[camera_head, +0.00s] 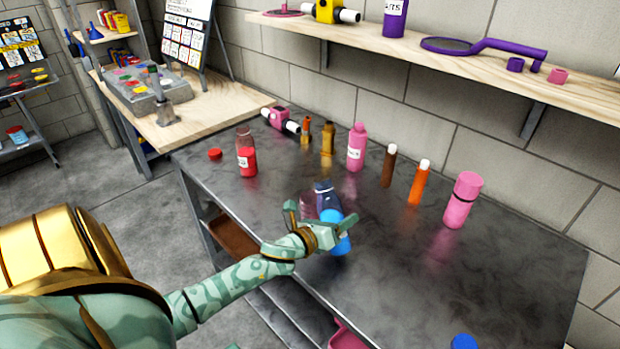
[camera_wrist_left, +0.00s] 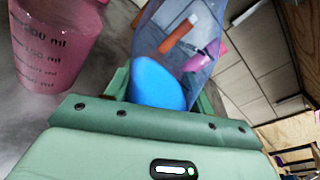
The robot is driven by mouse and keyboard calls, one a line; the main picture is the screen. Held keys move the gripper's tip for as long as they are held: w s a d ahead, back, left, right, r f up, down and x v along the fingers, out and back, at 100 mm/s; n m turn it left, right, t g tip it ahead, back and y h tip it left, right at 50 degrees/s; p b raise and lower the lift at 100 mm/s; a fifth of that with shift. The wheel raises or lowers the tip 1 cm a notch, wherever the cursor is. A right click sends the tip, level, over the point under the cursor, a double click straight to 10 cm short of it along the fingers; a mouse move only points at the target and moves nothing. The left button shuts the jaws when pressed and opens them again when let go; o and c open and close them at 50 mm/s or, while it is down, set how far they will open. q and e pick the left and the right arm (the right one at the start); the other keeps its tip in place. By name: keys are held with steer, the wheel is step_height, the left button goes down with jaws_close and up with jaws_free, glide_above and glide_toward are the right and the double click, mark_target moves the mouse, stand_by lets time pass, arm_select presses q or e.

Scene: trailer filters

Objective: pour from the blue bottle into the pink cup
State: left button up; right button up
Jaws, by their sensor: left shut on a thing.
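My left gripper (camera_head: 322,214) is shut on the blue bottle (camera_head: 334,236), a see-through bottle with bright blue in its lower part. The bottle leans a little, its upper end toward the left in the head view. In the left wrist view the bottle (camera_wrist_left: 200,45) sits between the green fingers. The pink cup (camera_head: 307,205) is see-through and stands on the dark table just left of the bottle, partly hidden by a finger. Its ml marks show in the left wrist view (camera_wrist_left: 55,50), where it looks empty. I see no stream between them. My right gripper is not in view.
On the dark table (camera_head: 400,290), a red-filled bottle (camera_head: 246,155), brown bottle (camera_head: 328,140), pink bottle (camera_head: 356,150), orange tube (camera_head: 418,185) and pink flask (camera_head: 462,200) stand behind. A blue cap (camera_head: 464,341) lies at the front. The table's right part is mostly clear.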

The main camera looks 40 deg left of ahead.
arm_select(q)
steer(key=shift+a+n+p, duration=0.1)
steer(key=shift+n+p, duration=0.4)
steer(key=shift+n, duration=0.2)
steer(key=shift+d+f+n+h+p, duration=0.25)
steer(key=shift+n+h+p, duration=0.15)
steer(key=shift+n+p, duration=0.1)
steer(key=shift+s+d+f+n+g, duration=0.1)
steer(key=shift+d+f+n+g, duration=0.2)
steer(key=shift+n+g, duration=0.15)
steer(key=shift+d+f+n+h+p, duration=0.1)
steer(key=shift+d+n+h+p, duration=0.05)
steer(key=shift+n+h+p, duration=0.2)
steer(key=shift+s+d+r+n+p, duration=0.15)
steer(key=shift+d+r+n+p, duration=0.15)
steer(key=shift+r+n+p, duration=0.6)
stand_by(1.5)
steer(key=shift+d+f+n+g+h+p, duration=0.15)
steer(key=shift+d+n+g+h+p, duration=0.1)
steer(key=shift+n+g+h+p, duration=0.2)
stand_by(2.1)
steer(key=shift+a+r+n+p, duration=0.15)
steer(key=shift+r+n+p, duration=0.15)
steer(key=shift+p, duration=0.2)
stand_by(0.5)
